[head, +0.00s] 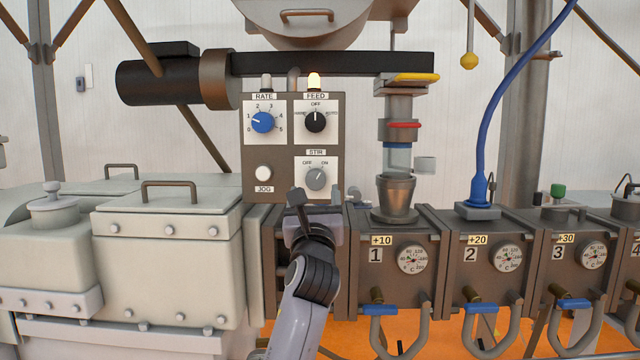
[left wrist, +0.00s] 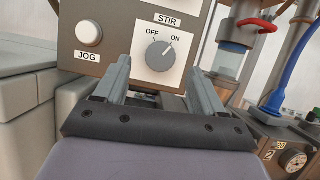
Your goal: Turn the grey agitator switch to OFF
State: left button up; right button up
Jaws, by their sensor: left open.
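The grey agitator switch (head: 316,179) is a round knob on a white plate labelled STIR, low on the right of the control panel. It also shows in the left wrist view (left wrist: 160,54), where its white pointer leans up and right toward ON; OFF is marked at upper left. My left gripper (head: 317,197) is open and empty, just below the knob in the head view. In the left wrist view its two fingers (left wrist: 160,75) stand apart on either side of the knob's lower part, and I see no contact. My right gripper is not in view.
A metal cup-like funnel (head: 397,196) stands right of my gripper. A pale box (head: 168,235) is at left.

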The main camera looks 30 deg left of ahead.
aim_at(316, 182)
pick_arm(q)
jog(key=shift+p+x, duration=0.3)
jog(key=shift+x, duration=2.1)
jog(key=shift+f, duration=0.1)
jog(key=c, duration=1.1)
jog(key=shift+o, duration=0.2)
